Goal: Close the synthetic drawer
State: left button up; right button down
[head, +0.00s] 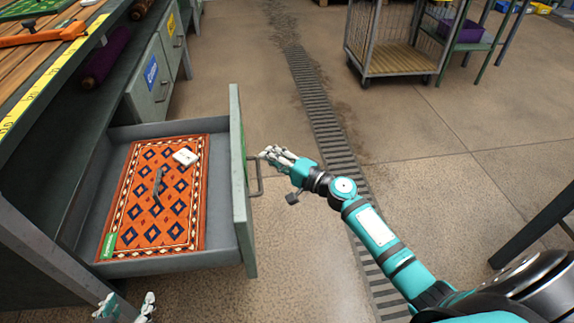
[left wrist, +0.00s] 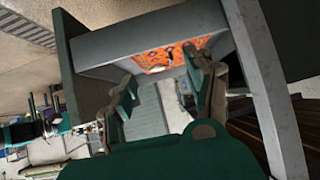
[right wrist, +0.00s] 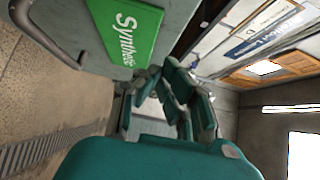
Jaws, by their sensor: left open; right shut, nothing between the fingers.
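The synthetic drawer (head: 239,185) is pulled well out from the grey workbench; its green label reading "Synthetic" shows on the drawer front in the right wrist view (right wrist: 130,35). Its bar handle (head: 257,184) is on the outer face and also shows in the right wrist view (right wrist: 35,48). My right gripper (head: 270,153) is shut and empty, by the drawer front near the handle's far end; I cannot tell whether it touches. My left gripper (head: 124,304) is open and empty at the bottom edge, in front of the drawer's near side, which its wrist view shows (left wrist: 120,47).
An orange patterned rug (head: 135,205) lies in the drawer with a small white item (head: 186,157) and a dark tool (head: 159,186) on it. Closed drawers (head: 152,82) are further along the bench. A wheeled cart (head: 395,55) stands far back. The floor right of the drawer is open.

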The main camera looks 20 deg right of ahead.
pick_arm(q)
jog(key=shift+s+a+f+g, duration=0.3)
jog(key=shift+s+f+g, duration=0.3)
jog(key=shift+s+f, duration=0.15)
pick_arm(e)
jog(key=shift+w+a, duration=0.2)
jog(key=shift+a, duration=0.75)
jog(key=shift+w+a, duration=0.2)
jog(key=shift+a, duration=0.7)
